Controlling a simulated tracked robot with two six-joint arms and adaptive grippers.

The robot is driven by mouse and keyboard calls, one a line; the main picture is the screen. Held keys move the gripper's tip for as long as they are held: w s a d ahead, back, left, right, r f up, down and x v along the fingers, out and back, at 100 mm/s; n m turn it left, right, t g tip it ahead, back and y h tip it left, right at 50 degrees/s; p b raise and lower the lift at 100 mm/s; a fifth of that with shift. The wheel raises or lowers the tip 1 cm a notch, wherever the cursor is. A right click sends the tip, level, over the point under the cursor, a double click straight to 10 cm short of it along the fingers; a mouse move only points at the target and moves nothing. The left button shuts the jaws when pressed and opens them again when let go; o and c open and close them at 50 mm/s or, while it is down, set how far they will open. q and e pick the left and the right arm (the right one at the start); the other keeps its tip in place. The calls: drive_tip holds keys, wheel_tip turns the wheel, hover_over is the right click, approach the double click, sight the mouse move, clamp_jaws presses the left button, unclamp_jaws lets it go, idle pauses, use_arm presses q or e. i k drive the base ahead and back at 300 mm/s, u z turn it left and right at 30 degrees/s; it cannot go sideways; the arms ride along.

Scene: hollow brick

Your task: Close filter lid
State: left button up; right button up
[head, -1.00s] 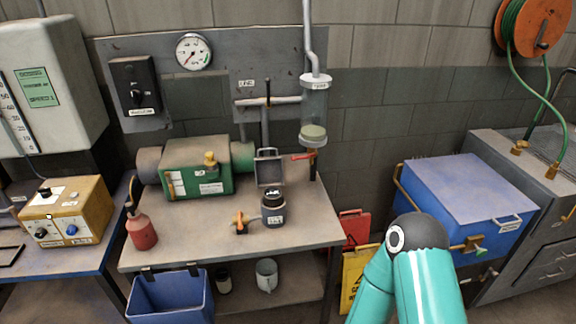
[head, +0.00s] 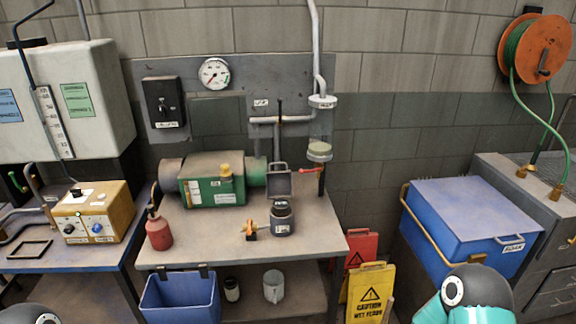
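The filter housing (head: 281,225) is a small dark grey pot with a white label, standing upright on the middle table near its right side. Its square grey lid (head: 279,184) stands raised behind the pot, so the filter is open. A dark round piece with pale marks shows at the pot's mouth. Neither of my grippers is in view. Only a rounded joint of my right arm shows at the lower right and one of my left arm at the lower left, both well away from the filter.
A small orange-handled valve (head: 250,230) sits just left of the filter. A green pump (head: 215,180) and a red oil can (head: 158,232) stand further left. A clear cylinder (head: 320,135) with a red lever hangs behind right. The table's front (head: 215,255) is bare.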

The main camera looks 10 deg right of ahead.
sight(278, 182)
drive_tip(key=z, duration=0.05)
drive_tip(key=i, duration=1)
drive_tip(key=u, duration=0.05)
